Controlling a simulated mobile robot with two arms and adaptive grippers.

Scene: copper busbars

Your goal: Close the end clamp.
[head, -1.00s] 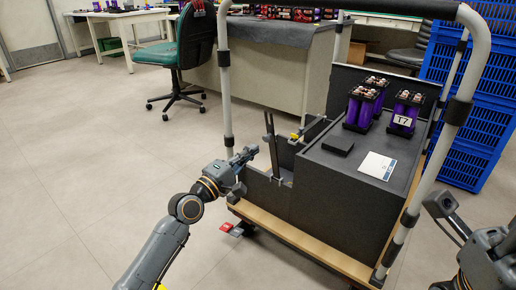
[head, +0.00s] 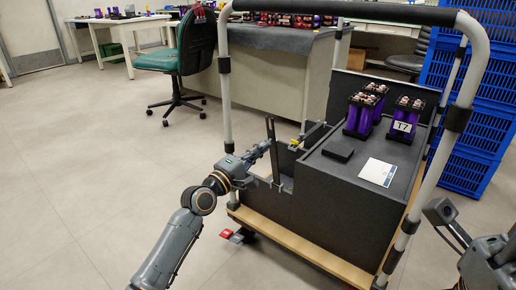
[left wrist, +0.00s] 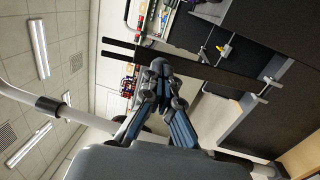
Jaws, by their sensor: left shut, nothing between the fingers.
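Two dark upright bars (head: 273,150) stand at the left end of the cart's dark box; in the left wrist view these bars (left wrist: 200,68) run lengthwise, side by side. A small fitting with a yellow part (head: 294,142) sits just right of them, and this fitting also shows in the left wrist view (left wrist: 224,50). I cannot tell for sure which of these is the end clamp. My left gripper (head: 265,146) is shut and empty, its fingertips close beside the upright bars; contact is unclear. Its closed fingertips (left wrist: 160,66) show in the left wrist view. My right gripper's fingers are out of view.
The cart's white-grey frame posts (head: 226,90) rise around the box. Purple cell modules (head: 404,122), a black block (head: 338,148) and a white card (head: 378,172) sit on the box top. Blue crates (head: 482,120) stand at right. The floor at left is clear.

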